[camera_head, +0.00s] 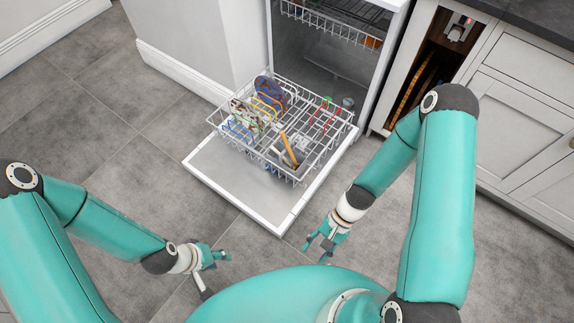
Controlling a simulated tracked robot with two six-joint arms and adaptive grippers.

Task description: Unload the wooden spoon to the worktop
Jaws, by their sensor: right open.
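The wooden spoon (290,149) is a light brown stick leaning in the pulled-out lower rack (318,163) of the open dishwasher. Its lower end is among the wires and hard to make out. The dark worktop (540,17) shows at the top right, above white cabinets. My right gripper (318,250) is open and empty over the floor, in front of the door's near corner and well short of the spoon. My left gripper (216,273) has its fingers spread and is empty, over the floor to the left of the right one.
The rack also holds patterned and dark blue plates (270,90) and red and green wire-like items (326,108). The door (226,184) lies flat below the rack. An upper rack (335,22) sits inside. An open cabinet (428,70) stands right of the dishwasher. Floor is clear at left.

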